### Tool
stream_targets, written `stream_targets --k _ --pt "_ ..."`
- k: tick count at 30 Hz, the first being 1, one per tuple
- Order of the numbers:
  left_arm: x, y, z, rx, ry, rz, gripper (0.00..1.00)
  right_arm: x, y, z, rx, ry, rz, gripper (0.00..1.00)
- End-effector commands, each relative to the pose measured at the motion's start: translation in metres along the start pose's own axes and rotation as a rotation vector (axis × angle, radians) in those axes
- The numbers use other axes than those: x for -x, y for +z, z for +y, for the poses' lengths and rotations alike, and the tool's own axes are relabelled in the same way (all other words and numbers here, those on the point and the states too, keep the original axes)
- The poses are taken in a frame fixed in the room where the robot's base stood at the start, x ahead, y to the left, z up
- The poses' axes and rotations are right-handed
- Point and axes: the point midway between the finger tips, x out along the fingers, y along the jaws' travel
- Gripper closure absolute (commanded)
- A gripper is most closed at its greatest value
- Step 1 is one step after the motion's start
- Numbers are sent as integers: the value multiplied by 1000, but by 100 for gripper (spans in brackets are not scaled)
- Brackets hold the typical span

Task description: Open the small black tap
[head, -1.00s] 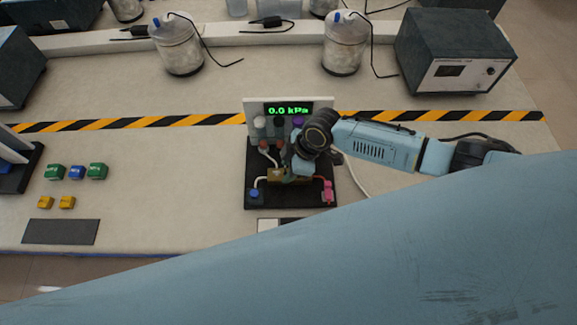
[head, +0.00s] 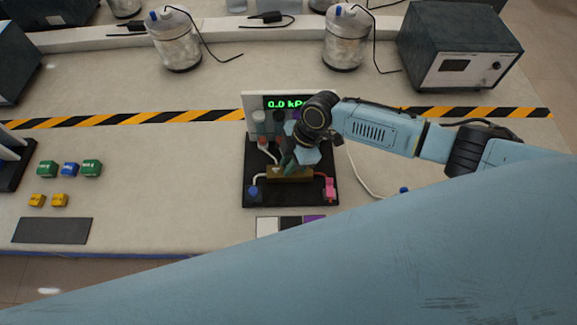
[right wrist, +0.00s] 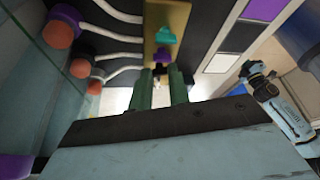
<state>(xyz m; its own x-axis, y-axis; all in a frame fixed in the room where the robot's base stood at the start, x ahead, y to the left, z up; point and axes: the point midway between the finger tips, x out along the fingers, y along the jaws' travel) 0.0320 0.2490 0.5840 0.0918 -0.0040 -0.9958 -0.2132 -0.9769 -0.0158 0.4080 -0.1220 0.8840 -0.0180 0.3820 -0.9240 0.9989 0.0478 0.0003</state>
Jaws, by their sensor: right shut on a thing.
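The brass manifold (head: 291,177) sits on a black base board (head: 290,198) in the head view. In the right wrist view the brass bar (right wrist: 178,14) carries a teal tap (right wrist: 166,35), a purple tap (right wrist: 164,54) and a small black tap (right wrist: 159,70). My right gripper (head: 288,163) is over the manifold. Its green fingers (right wrist: 161,84) are shut on the black tap, at its handle. The fingers partly hide the tap, so its exact angle is hard to tell. My left gripper is not in view.
A display (head: 283,103) behind the board reads 0.0 kPa. A blue fitting (head: 253,191) and a pink fitting (head: 330,186) flank the manifold. White hoses run behind it. Green, blue and yellow blocks (head: 70,169) lie at the left. A grey instrument box (head: 458,52) stands back right.

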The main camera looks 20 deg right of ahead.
Motion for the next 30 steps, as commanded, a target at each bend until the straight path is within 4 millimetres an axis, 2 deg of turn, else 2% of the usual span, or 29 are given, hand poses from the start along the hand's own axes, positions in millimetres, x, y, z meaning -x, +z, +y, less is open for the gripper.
stream_targets --k 3,13,14,18,26,30 --pt "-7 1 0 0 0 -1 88 -1 1 1 53 -20 -1 100" --pt "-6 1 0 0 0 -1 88 0 0 0 65 -27 0 100" --pt "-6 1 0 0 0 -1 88 0 0 0 64 -27 0 78" --pt "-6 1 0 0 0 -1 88 0 0 0 64 -26 0 60" --pt "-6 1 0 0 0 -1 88 1 0 0 63 -26 0 60" --pt "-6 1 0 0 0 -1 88 10 1 1 63 -25 0 60"
